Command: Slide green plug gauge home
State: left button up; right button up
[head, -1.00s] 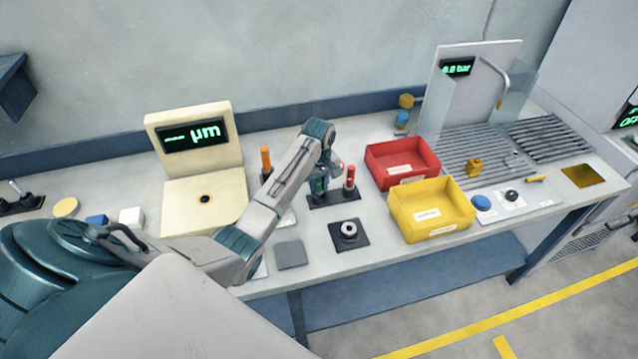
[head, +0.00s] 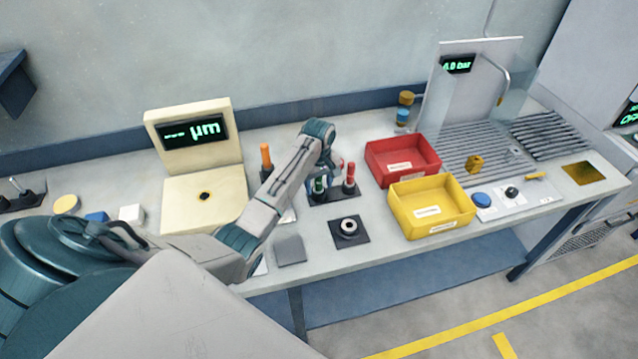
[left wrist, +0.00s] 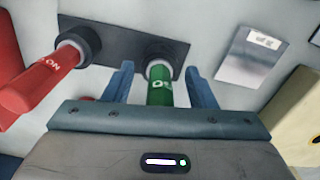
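The green plug gauge (head: 318,185) stands in the black rack (head: 333,197) on the bench. In the left wrist view the green gauge (left wrist: 160,85) points up from its seat in the rack (left wrist: 118,48). My left gripper (left wrist: 160,88) is open, with one finger on each side of the green handle and a visible gap at both sides. In the head view my left gripper (head: 321,181) is low over the rack, partly hidden by its own wrist. The red plug gauge (head: 350,178) stands in the same rack, to the right. My right gripper is not in view.
Red (head: 402,172) and yellow (head: 430,232) bins stand to the right. An orange-handled tool (head: 266,157) and the cream gauge station (head: 203,210) stand to the left. A grey pad (head: 289,250) lies near the front edge.

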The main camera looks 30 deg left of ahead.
pick_arm(q)
jog(key=shift+r, duration=0.5)
notch_tip(320, 180, up, 6)
jog(key=b, duration=0.3)
jog(key=shift+r, duration=0.15)
notch_tip(320, 180, up, 2)
jog(key=shift+r+p, duration=0.1)
jog(key=shift+p, duration=0.5)
jog(key=shift+r+p, duration=0.4)
jog(key=shift+r, duration=0.3)
jog(key=shift+s+f, duration=0.1)
jog(key=shift+f, duration=0.05)
